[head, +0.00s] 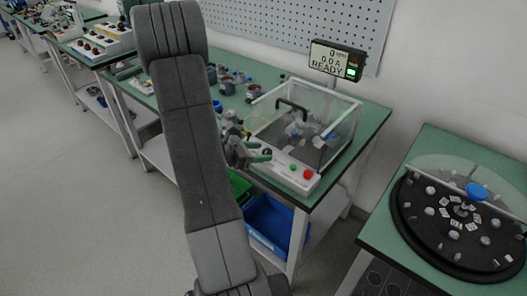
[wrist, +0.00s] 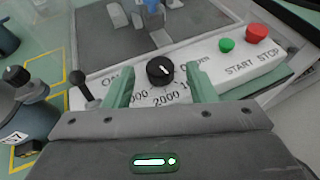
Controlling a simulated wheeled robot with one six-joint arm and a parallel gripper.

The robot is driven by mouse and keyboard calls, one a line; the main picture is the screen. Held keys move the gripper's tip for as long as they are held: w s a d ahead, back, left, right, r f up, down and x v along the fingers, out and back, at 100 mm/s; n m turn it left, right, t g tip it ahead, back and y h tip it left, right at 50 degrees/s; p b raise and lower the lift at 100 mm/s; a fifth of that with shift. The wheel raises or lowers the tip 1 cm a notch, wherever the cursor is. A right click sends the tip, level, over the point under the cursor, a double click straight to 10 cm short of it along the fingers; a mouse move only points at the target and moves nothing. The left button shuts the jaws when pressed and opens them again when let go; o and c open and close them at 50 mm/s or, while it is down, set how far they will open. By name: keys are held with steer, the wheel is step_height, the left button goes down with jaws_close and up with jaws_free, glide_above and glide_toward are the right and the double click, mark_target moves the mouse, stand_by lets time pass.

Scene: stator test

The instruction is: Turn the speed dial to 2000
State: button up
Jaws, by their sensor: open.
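The speed dial (wrist: 161,71) is a round black knob with a white pointer mark, on a white panel (wrist: 215,66). Its pointer tilts to the upper right in the wrist view. Printed numbers ring it, with "2000" readable below it. My gripper (wrist: 160,88) is open, its green fingers on either side of the dial and apart from it. In the head view my gripper (head: 250,155) is at the left end of the panel (head: 292,176), and the dial cannot be made out there. The display (head: 337,60) reads 0 and READY.
A green START button (wrist: 226,45) and a red STOP button (wrist: 257,33) sit right of the dial. A small black lever (wrist: 82,88) stands left. A clear guard box (head: 305,120) is behind the panel. A motor-like part (wrist: 30,110) stands at the left.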

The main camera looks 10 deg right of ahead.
steer(key=shift+x, duration=1)
steer(key=c, duration=1)
steer(key=shift+o, duration=0.2)
steer(key=shift+w+a+r+m+g+h+p, duration=0.15)
steer(key=shift+m+g+p, duration=0.15)
steer(key=shift+m+g, duration=0.3)
steer(key=shift+w+d+m+g+h+p, duration=0.15)
steer(key=shift+m+g+p, duration=0.1)
steer(key=shift+m+g, duration=0.3)
steer(key=shift+m+g+p, duration=0.35)
steer(key=shift+m+g, duration=0.8)
steer(key=shift+g, duration=0.4)
steer(key=o, duration=1)
steer(key=shift+c, duration=0.2)
